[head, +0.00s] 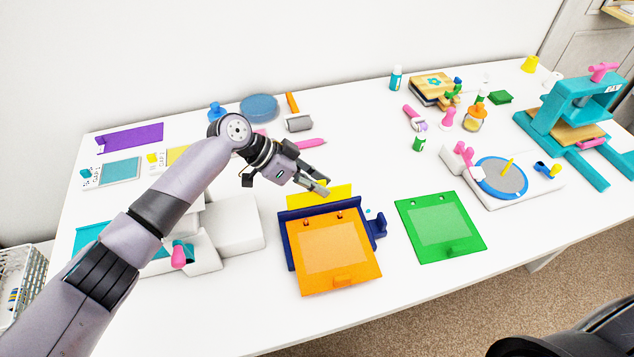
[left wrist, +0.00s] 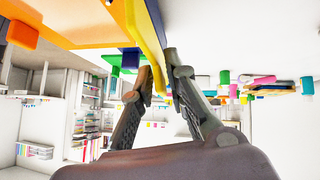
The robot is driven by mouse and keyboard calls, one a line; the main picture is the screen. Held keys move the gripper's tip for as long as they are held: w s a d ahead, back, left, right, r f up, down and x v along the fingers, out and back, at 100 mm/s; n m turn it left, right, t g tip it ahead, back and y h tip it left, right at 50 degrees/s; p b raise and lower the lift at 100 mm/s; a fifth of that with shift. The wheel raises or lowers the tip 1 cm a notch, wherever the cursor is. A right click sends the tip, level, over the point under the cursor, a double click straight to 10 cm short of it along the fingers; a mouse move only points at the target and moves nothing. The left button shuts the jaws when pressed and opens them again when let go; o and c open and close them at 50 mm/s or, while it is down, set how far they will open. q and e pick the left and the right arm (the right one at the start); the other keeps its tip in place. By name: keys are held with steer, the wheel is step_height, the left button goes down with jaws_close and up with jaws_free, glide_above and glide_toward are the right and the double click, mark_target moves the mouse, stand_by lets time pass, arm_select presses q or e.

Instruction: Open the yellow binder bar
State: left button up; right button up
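The yellow binder bar (head: 318,200) is a flat strip along the back edge of a navy binder base (head: 285,240). An orange board (head: 345,268) with a pale sheet lies on the front of the base. My left gripper (head: 322,182) is at the bar's back edge, its fingers apart. In the left wrist view, the yellow bar (left wrist: 148,32) reaches down between the two fingertips (left wrist: 160,66). I cannot tell whether either finger touches it. Part of the bar is hidden by the fingers in the head view. My right gripper is not in view.
A green board (head: 468,245) lies right of the binder. White blocks (head: 232,225) stand to its left, under my left arm. A white base with a blue-grey disc (head: 500,188) and a teal press (head: 560,115) stand farther right. The table front is clear.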

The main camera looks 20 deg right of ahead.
arm_select(q)
steer(key=shift+o, duration=0.9)
steer(key=shift+r, duration=0.1)
steer(key=v, duration=1.2)
